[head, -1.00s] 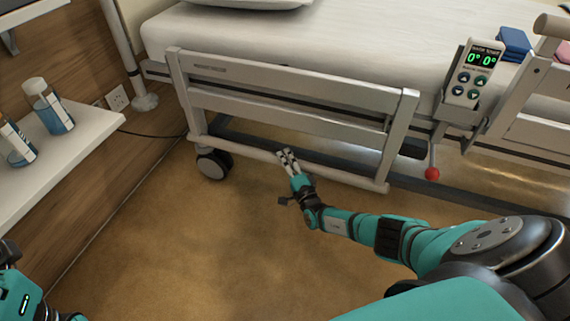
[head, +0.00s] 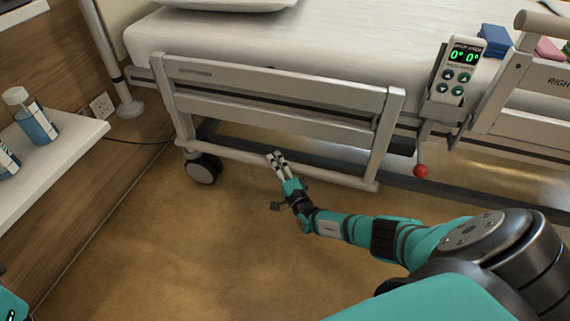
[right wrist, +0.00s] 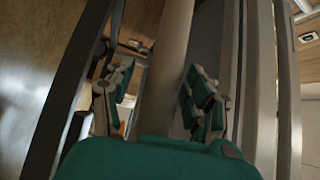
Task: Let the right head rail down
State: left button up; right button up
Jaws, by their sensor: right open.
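The right head rail (head: 285,88), a pale grey barred frame, hangs along the near side of the bed, its top bar below the mattress top. Its bottom bar (head: 330,176) runs low over the floor. My right gripper (head: 276,157) is at this bottom bar, left of its middle. In the right wrist view a pale bar (right wrist: 165,75) runs between the two spread fingers of my right gripper (right wrist: 159,72), with gaps at both sides. A red knob (head: 421,171) hangs on a short lever right of the rail. My left gripper is out of view.
A bed handset (head: 460,75) reading 0° 0° sits in a holder right of the rail. Another rail (head: 520,75) stands further right. A caster (head: 203,168) is under the rail's left end. A shelf (head: 60,165) with bottles is at left. The front floor is clear.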

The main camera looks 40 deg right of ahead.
jog(key=s+a+f, duration=0.1)
jog(key=s, duration=1)
jog(key=shift+f, duration=0.35)
jog(key=shift+a, duration=0.1)
